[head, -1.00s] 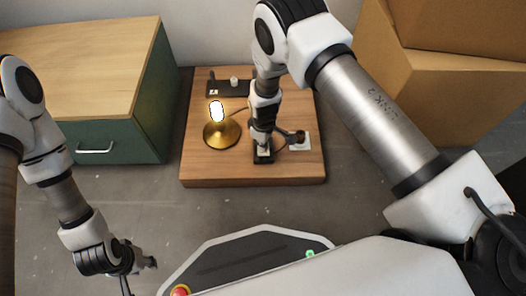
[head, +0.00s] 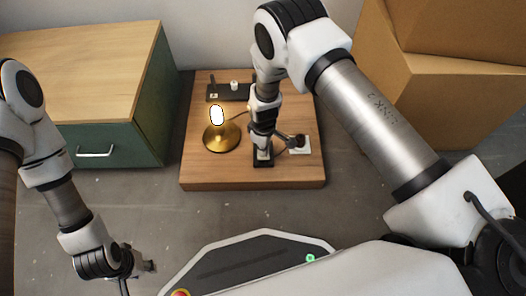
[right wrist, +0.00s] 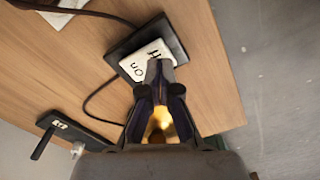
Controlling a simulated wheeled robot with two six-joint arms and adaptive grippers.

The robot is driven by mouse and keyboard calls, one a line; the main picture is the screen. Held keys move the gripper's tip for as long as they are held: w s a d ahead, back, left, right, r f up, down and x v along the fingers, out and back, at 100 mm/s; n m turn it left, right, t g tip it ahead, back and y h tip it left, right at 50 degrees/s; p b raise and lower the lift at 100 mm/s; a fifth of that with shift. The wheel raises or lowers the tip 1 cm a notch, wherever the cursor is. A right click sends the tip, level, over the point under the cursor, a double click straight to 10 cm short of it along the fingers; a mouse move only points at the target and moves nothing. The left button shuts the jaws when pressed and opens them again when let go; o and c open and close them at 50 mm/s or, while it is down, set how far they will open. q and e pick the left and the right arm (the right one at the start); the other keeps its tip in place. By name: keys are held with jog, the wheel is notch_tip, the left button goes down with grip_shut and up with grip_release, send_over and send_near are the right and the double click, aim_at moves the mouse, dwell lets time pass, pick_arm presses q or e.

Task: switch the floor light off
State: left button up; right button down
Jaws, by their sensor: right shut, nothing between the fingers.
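The lamp (head: 221,138) stands on the wooden board, with a brass base and a bulb (head: 217,115) glowing white.
The wooden board (head: 205,175) also holds a white wall-type socket plate (head: 300,147) and a black strip (head: 222,92) at the back. A green cabinet (head: 120,130) is at left, cardboard boxes (head: 440,90) at right.

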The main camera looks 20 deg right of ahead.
jog(key=shift+f+b, duration=0.8)
jog(key=shift+f, duration=0.4)
dwell(0.7)
notch_tip(320, 180, up, 7)
jog(key=p, duration=0.7)
jog(key=shift+r+p, duration=0.15)
jog(key=shift+p, duration=0.2)
